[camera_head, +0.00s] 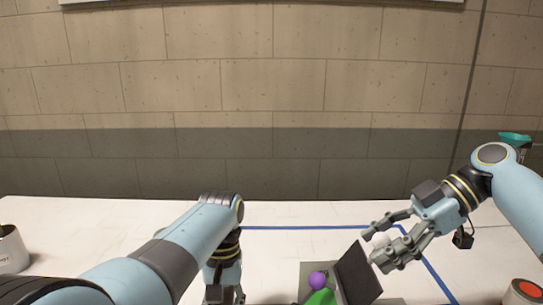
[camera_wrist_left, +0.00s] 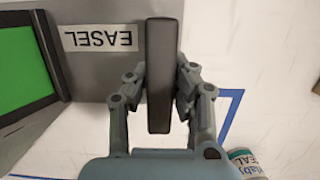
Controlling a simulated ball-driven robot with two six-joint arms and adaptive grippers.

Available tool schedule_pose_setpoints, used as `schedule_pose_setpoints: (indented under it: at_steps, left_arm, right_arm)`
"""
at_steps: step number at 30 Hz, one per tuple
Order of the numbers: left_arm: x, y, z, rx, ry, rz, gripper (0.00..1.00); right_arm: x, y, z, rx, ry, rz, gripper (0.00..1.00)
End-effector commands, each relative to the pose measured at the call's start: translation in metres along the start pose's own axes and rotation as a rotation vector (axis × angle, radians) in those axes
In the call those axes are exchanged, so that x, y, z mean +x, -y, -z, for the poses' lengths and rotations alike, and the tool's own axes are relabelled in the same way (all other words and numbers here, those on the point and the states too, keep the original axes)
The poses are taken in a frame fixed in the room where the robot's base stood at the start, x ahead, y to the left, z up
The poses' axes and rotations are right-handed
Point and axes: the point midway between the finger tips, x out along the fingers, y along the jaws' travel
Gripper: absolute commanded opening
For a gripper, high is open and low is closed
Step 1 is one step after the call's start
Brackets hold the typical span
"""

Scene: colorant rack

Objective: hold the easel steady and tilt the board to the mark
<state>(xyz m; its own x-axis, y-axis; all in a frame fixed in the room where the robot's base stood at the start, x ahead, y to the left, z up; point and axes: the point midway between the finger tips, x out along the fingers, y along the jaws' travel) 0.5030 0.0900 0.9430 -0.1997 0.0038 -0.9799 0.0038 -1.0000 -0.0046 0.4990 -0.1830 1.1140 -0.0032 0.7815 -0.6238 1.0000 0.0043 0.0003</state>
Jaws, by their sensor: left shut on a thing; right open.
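The easel has a grey base (camera_head: 308,268) at the bottom middle of the head view, with a dark tilted board (camera_head: 358,275) on it. In the left wrist view, its grey plate carries an upside-down EASEL label (camera_wrist_left: 99,38), beside a dark-framed green panel (camera_wrist_left: 20,60). My left gripper (camera_wrist_left: 160,82) is shut on an upright dark grey bar (camera_wrist_left: 159,50) by the plate's edge; in the head view it is partly cut off at the bottom. My right gripper (camera_head: 376,248) is open, close to the board's upper right side; I cannot tell whether it touches. I cannot make out the mark.
A purple ball (camera_head: 318,280) and a green shape (camera_head: 320,297) show at the easel. A white can (camera_head: 10,250) stands far left, a red-topped can (camera_head: 527,291) at bottom right. Blue lines (camera_head: 290,228) cross the white table. A brick wall (camera_head: 270,90) stands behind.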

Motion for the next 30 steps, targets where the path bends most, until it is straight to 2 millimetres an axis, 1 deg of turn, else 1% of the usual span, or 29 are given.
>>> schedule_pose_setpoints:
  at_steps: [4,7,11,15,18,21,24,30]
  left_arm:
    - [0.000,-0.002,0.000,0.001,-0.001,-0.005,0.00]
    - [0.000,-0.003,0.000,0.002,-0.001,-0.005,0.00]
    - [-0.001,-0.003,0.000,0.002,-0.002,-0.006,0.00]
    - [-0.001,-0.003,0.000,0.002,-0.002,-0.006,0.00]
    - [-0.001,-0.003,0.000,0.002,-0.002,-0.006,0.00]
    - [-0.001,-0.003,0.000,0.002,-0.002,-0.006,0.00]
    - [-0.001,-0.003,0.000,0.002,-0.002,-0.006,0.00]
    - [-0.001,-0.003,0.001,0.002,-0.003,-0.006,0.00]
  right_arm:
    - [-0.003,0.000,0.000,0.000,-0.001,0.000,0.52]
    - [-0.015,-0.001,0.000,0.000,0.002,-0.002,0.52]
    - [-0.042,-0.001,-0.001,0.000,0.003,-0.002,0.52]
    - [-0.074,-0.001,0.000,0.000,0.003,-0.001,0.52]
    - [-0.093,-0.001,0.000,0.000,0.003,-0.002,0.52]
    - [-0.108,-0.001,0.000,0.000,0.003,0.000,0.52]
    - [-0.116,-0.001,0.000,0.000,0.001,0.001,0.52]
    - [-0.119,-0.001,0.001,0.000,0.000,0.001,0.52]
